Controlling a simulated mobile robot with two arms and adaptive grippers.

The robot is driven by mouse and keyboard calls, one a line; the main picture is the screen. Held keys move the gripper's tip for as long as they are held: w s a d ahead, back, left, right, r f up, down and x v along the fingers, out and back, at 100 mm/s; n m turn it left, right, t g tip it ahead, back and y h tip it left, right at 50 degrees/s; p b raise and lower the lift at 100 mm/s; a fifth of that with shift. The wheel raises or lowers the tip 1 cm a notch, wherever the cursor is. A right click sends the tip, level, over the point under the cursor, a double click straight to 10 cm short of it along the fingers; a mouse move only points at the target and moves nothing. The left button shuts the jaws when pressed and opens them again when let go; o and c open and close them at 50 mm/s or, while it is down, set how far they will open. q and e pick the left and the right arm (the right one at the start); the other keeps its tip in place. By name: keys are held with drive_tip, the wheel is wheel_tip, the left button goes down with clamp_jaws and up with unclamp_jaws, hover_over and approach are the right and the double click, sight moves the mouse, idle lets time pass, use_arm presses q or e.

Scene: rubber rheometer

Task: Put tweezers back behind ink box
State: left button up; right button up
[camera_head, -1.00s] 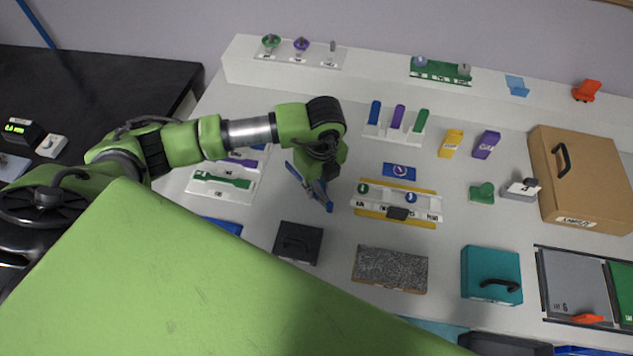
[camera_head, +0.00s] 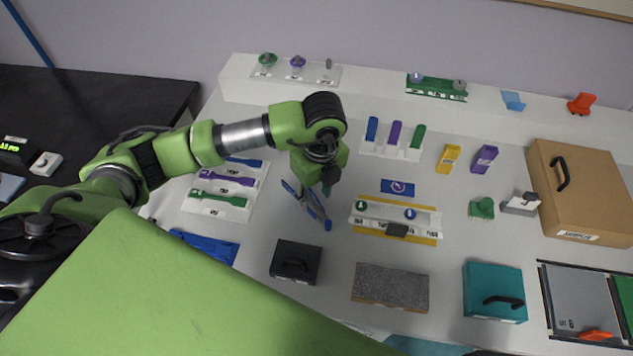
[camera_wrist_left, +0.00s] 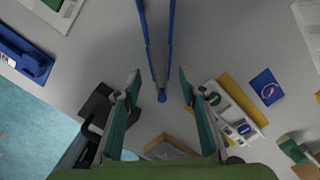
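The blue tweezers (camera_head: 316,207) lie on the white table, left of the white tray with the yellow base. In the left wrist view the tweezers (camera_wrist_left: 150,50) form a narrow V, with the joined end between and below my fingers. My left gripper (camera_head: 328,188) is just above them; its teal fingers (camera_wrist_left: 160,84) are spread and hold nothing. The ink box cannot be told for sure, as labels are too small; a small yellow box (camera_head: 448,158) and a small purple box (camera_head: 484,158) stand at the right. My right gripper is not in view.
A black handled box (camera_head: 296,262), a grey speckled block (camera_head: 391,287) and a teal handled box (camera_head: 494,291) stand along the front. The white tray (camera_head: 396,218) is close to the gripper's right. A rack with spatula-like tools (camera_head: 222,199) lies left. A cardboard box (camera_head: 583,195) stands right.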

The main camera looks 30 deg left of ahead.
use_arm(q)
wheel_tip(320, 180, up, 7)
drive_tip(key=b, duration=0.1)
drive_tip(key=shift+s+d+r, duration=0.2)
drive_tip(key=shift+d, duration=0.15)
